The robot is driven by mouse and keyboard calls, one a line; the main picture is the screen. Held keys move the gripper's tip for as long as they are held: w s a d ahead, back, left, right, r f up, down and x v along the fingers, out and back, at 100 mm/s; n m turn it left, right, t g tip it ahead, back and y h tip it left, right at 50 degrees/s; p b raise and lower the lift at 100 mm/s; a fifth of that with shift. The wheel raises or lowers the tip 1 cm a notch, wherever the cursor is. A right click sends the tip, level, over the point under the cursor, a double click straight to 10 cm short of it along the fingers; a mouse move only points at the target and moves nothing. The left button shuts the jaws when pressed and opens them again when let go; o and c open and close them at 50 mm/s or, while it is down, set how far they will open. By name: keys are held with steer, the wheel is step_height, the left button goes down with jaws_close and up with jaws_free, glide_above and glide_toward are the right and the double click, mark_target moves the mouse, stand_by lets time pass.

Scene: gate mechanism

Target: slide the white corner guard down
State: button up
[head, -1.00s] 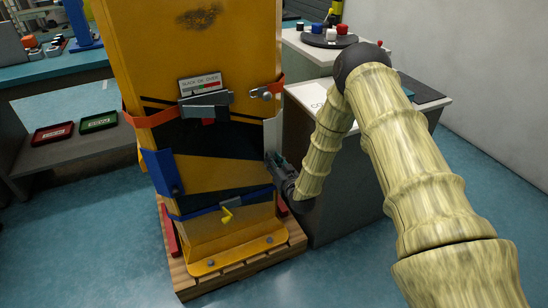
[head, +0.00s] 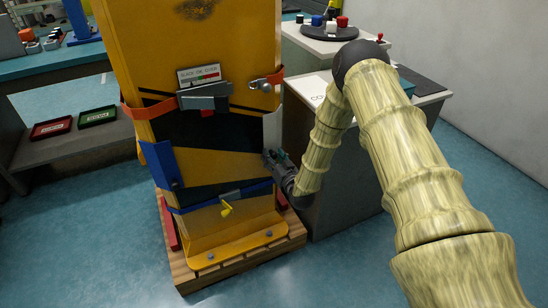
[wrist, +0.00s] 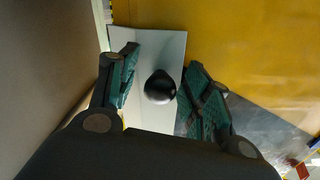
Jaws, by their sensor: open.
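The white corner guard (wrist: 149,50) is a flat pale plate with a round black knob (wrist: 160,87) in the wrist view. In the head view the guard (head: 272,129) is a narrow pale strip on the right edge of the yellow cabinet (head: 228,165). My gripper (wrist: 160,84) is open, with one green-padded finger on each side of the knob. I see gaps between both fingers and the knob. In the head view my gripper (head: 270,157) is at the guard's lower end and hides part of it.
The cabinet stands on a wooden pallet (head: 240,255) and carries orange and blue straps and a yellow hook (head: 226,211). A grey counter (head: 335,185) stands close on the right, behind my arm. Blue floor (head: 80,235) is open at the left.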

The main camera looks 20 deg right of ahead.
steer(key=s+d, duration=0.1)
steer(key=s, duration=1.1)
steer(key=shift+d, duration=0.25)
steer(key=shift+f, duration=0.1)
